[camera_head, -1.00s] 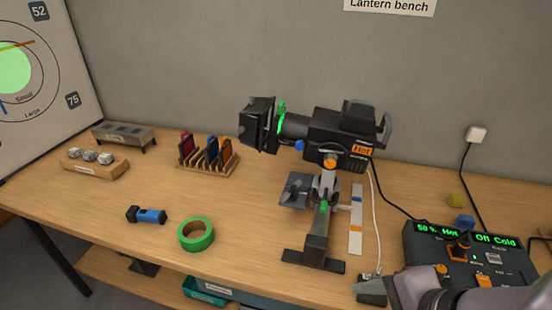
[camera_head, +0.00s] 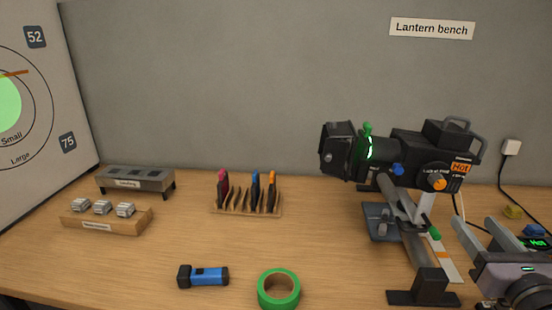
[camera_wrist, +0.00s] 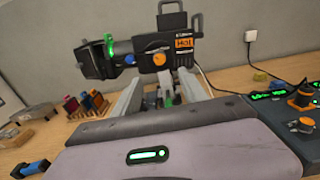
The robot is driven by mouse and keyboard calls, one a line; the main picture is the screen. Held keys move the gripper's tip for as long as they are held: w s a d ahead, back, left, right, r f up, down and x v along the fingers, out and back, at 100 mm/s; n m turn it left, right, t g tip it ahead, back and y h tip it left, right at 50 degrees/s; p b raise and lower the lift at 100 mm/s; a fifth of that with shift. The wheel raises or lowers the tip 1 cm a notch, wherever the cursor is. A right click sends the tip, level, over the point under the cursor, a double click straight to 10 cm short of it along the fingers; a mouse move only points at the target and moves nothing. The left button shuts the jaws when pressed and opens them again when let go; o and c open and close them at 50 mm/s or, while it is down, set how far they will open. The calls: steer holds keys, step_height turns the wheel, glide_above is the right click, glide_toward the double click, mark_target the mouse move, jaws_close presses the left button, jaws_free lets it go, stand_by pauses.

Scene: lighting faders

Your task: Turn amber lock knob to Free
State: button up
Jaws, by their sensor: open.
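The amber knob (camera_head: 439,182) is on the near side of the black lantern (camera_head: 415,150), below its orange "Hot" label. In the wrist view the amber knob (camera_wrist: 159,59) is at top centre, beyond my fingers. Its pointer and any lock markings are too small to read. A blue knob (camera_head: 397,169) sits to its left, and a green knob (camera_head: 367,128) stands on top of the lens tube. My gripper (camera_head: 476,224) is at lower right, below and apart from the amber knob. In the wrist view my gripper (camera_wrist: 162,86) is open and empty.
A control box (camera_wrist: 290,125) with orange knobs and green displays is at right. The lantern's stand (camera_head: 430,285) is close left of my gripper. Green tape (camera_head: 279,290), a blue torch (camera_head: 204,277) and a filter rack (camera_head: 245,208) are further left.

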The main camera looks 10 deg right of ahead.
mark_target(441, 184)
steer(key=p+x, duration=0.6)
steer(key=x, duration=0.7)
steer(key=shift+w+a, duration=0.15)
steer(key=shift+w, duration=0.55)
jaws_close()
